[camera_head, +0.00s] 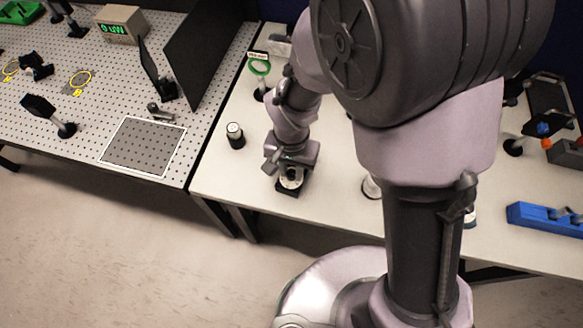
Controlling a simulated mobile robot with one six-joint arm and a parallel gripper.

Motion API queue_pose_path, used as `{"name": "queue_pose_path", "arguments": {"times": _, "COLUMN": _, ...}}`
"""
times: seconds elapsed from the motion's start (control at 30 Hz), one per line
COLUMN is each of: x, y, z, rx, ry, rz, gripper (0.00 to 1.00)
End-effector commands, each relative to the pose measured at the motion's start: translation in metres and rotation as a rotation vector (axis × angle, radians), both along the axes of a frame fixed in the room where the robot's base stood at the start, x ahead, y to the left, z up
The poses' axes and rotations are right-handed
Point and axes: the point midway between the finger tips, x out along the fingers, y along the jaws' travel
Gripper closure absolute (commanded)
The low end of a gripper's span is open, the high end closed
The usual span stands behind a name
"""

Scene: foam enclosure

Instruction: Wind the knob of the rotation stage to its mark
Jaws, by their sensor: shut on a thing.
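The rotation stage (290,189) is a small dark block with a pale round top, standing near the front edge of the white table. My gripper (291,172) reaches down from above and is shut on the stage's knob. The fingers and the gripper body cover most of the knob. The mark on the stage is too small to make out.
A dark cylinder with a white top (235,135) stands left of the stage. A green ring on a post (259,65) stands behind it. The perforated optical bench (100,85) is at left, with a black panel (207,50). A blue holder (545,219) lies at right.

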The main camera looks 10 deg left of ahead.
Motion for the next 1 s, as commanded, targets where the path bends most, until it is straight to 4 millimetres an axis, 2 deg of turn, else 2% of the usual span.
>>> {"name": "queue_pose_path", "arguments": {"times": 0.07, "x": 0.0003, "y": 0.0003, "z": -0.0015, "rx": 0.001, "ry": -0.001, "rz": -0.033, "gripper": 1.0}}
{"name": "queue_pose_path", "arguments": {"times": 0.3, "x": 0.0004, "y": 0.0003, "z": -0.0034, "rx": 0.001, "ry": -0.001, "rz": -0.37, "gripper": 1.0}}
{"name": "queue_pose_path", "arguments": {"times": 0.6, "x": -0.0001, "y": 0.0, "z": 0.0002, "rx": -0.001, "ry": 0.001, "rz": -0.413, "gripper": 1.0}}
{"name": "queue_pose_path", "arguments": {"times": 0.63, "x": -0.0002, "y": 0.0, "z": 0.0002, "rx": -0.001, "ry": 0.001, "rz": -0.413, "gripper": 0.74}}
{"name": "queue_pose_path", "arguments": {"times": 0.73, "x": -0.0001, "y": 0.0, "z": 0.0002, "rx": -0.001, "ry": 0.001, "rz": -0.412, "gripper": 0.54}}
{"name": "queue_pose_path", "arguments": {"times": 1.0, "x": -0.0001, "y": 0.0001, "z": 0.0002, "rx": -0.001, "ry": 0.001, "rz": -0.411, "gripper": 0.54}}
